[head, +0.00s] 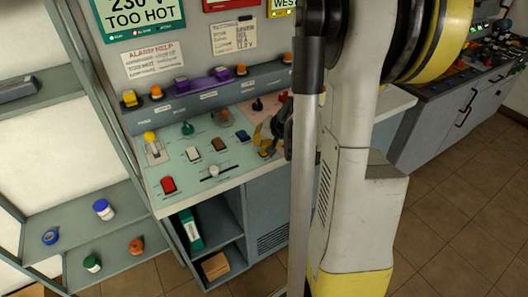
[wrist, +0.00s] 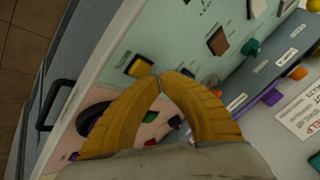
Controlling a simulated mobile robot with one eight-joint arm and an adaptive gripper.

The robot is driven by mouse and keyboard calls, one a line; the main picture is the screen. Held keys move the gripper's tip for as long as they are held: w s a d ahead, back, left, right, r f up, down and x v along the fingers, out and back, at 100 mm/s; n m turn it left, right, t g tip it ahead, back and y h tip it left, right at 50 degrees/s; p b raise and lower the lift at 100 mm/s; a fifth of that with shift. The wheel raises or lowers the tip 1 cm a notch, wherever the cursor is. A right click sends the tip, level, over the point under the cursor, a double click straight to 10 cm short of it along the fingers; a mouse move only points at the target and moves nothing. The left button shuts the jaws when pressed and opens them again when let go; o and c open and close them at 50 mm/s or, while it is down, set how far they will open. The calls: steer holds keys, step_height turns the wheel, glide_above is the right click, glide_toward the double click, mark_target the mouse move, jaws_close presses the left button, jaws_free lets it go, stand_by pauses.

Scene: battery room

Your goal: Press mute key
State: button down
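The mute key cannot be singled out, because the key labels are too small to read. The pale green panel (head: 200,173) carries several keys: a red key (head: 168,185), a white key (head: 192,153), a brown key (head: 219,144), a blue key (head: 242,136) and a yellow key (head: 265,154). My gripper (head: 262,137) is over the panel's right part, close to the yellow key. In the wrist view its yellow fingertips (wrist: 160,76) meet, with nothing seen between them. The yellow key (wrist: 139,66) shows just beside the tips there; whether they touch cannot be told.
A yellow-topped lever (head: 150,138), a green knob (head: 187,128) and a white slider knob (head: 213,170) stand on the panel. A raised ledge (head: 165,111) with purple and orange parts runs behind. A pink section (wrist: 100,100) with dark controls lies beside the green one.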

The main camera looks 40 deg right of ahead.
mark_target(261, 150)
steer(key=shift+f+b, duration=0.3)
steer(key=shift+f, duration=0.1)
steer(key=shift+f+b, duration=0.45)
stand_by(0.6)
steer(key=shift+r, duration=0.15)
steer(key=shift+r+p, duration=0.7)
steer(key=shift+r, duration=0.05)
step_height(261, 150, up, 5)
steer(key=p, duration=0.4)
stand_by(0.8)
